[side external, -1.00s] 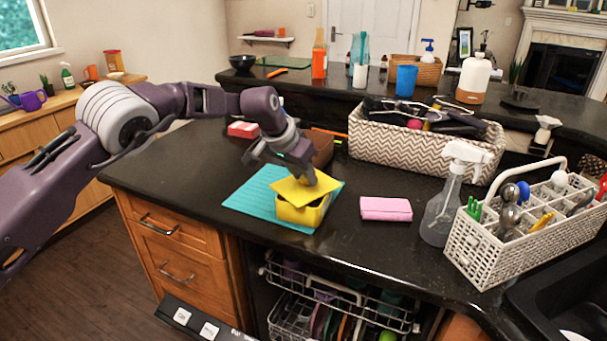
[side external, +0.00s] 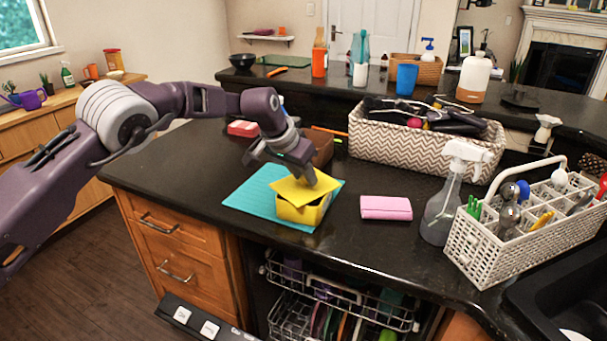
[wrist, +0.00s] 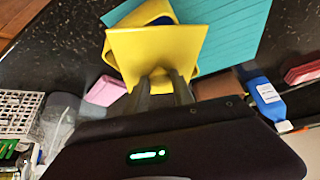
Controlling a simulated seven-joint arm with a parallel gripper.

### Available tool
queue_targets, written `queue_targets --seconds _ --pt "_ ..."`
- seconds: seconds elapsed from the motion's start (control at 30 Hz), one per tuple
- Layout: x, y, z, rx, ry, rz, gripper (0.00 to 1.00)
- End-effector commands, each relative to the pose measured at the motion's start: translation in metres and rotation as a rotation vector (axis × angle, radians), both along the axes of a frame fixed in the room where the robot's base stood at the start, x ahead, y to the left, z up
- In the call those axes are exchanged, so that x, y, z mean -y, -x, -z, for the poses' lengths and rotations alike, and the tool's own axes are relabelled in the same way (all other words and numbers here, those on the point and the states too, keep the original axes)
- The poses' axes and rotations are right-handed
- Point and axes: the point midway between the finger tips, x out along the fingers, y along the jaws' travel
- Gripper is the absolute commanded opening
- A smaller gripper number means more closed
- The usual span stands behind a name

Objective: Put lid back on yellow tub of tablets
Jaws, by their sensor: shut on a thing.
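The yellow tub (side external: 303,213) stands on a teal mat (side external: 252,200) on the dark counter. My gripper (side external: 306,178) is shut on the flat yellow lid (side external: 293,190) at its edge. The lid is over the tub, tilted, and covers much of its opening. A dark blue patch (wrist: 163,20) shows inside the tub; the tablets cannot be made out clearly. Whether the lid touches the rim is hard to tell.
A pink sponge or pouch (side external: 386,207) lies right of the tub. A spray bottle (side external: 447,195) and a white cutlery caddy (side external: 520,230) stand farther right. A chevron basket (side external: 425,150) stands behind. An open dishwasher rack (side external: 335,300) is below the counter edge.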

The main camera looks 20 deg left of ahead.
Motion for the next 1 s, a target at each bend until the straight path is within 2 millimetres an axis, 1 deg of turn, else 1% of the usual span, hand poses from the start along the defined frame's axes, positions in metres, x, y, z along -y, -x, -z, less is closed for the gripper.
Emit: queue_targets --seconds 0.13,0.17,0.2,0.27,0.3,0.5,0.57,0.6,0.63,0.9,1.0 --pt "0.0003 0.0001 0.0000 0.000 0.000 0.000 0.00" --pt "0.0004 0.0001 0.0000 0.000 0.001 0.000 0.33" --pt "0.0004 0.0001 0.0000 0.000 0.001 0.000 0.41" --pt "0.0004 0.0001 0.0000 0.000 0.001 0.000 0.53" --pt "0.0004 0.0001 0.0000 0.000 0.001 0.000 0.55" --pt "0.0005 0.0002 0.0001 0.000 0.001 0.000 0.55" --pt "0.0005 0.0002 0.0002 0.000 0.001 0.000 0.66" --pt "0.0005 0.0002 0.0002 0.000 0.001 0.000 0.74" --pt "0.0005 0.0002 0.0002 0.000 0.001 0.000 0.76" --pt "0.0005 0.0001 -0.0002 0.000 0.001 0.000 0.76" --pt "0.0005 -0.0004 -0.0059 0.002 0.001 0.001 0.76"
